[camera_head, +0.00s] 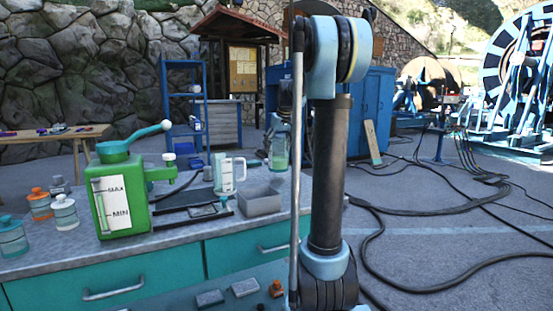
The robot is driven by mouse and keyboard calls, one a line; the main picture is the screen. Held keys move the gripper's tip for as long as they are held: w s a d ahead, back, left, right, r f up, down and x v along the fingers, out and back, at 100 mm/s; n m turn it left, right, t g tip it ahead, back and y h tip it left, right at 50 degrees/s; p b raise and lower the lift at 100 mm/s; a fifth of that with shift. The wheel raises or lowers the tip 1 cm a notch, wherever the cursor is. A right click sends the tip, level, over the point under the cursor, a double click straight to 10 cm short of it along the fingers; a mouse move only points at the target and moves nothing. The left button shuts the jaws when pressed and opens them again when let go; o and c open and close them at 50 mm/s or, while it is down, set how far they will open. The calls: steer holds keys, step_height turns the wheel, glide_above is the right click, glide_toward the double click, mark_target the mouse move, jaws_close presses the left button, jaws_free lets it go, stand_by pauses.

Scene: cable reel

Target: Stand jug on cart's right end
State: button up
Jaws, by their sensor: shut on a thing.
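My gripper (284,112) hangs in the middle of the view, small and partly hidden by my own arm. It is shut on a clear jug (279,154) with a pale greenish lower part. The jug looks upright, at the back right edge of the grey-topped cart (180,262) with teal drawers. I cannot tell whether its base touches anything. A second clear jug with a white handle (226,176) stands on the cart, left of the held one. My arm hides part of the cart's right end.
A green container with a crank (120,190) and several small jars stand at the cart's left. Black cables (420,210) lie on the floor to the right.

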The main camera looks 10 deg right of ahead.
mark_target(277, 154)
steer(key=shift+f, duration=2.05)
steer(key=o, duration=1.5)
steer(key=shift+c, duration=0.2)
steer(key=v, duration=1.2)
steer(key=shift+s, duration=0.1)
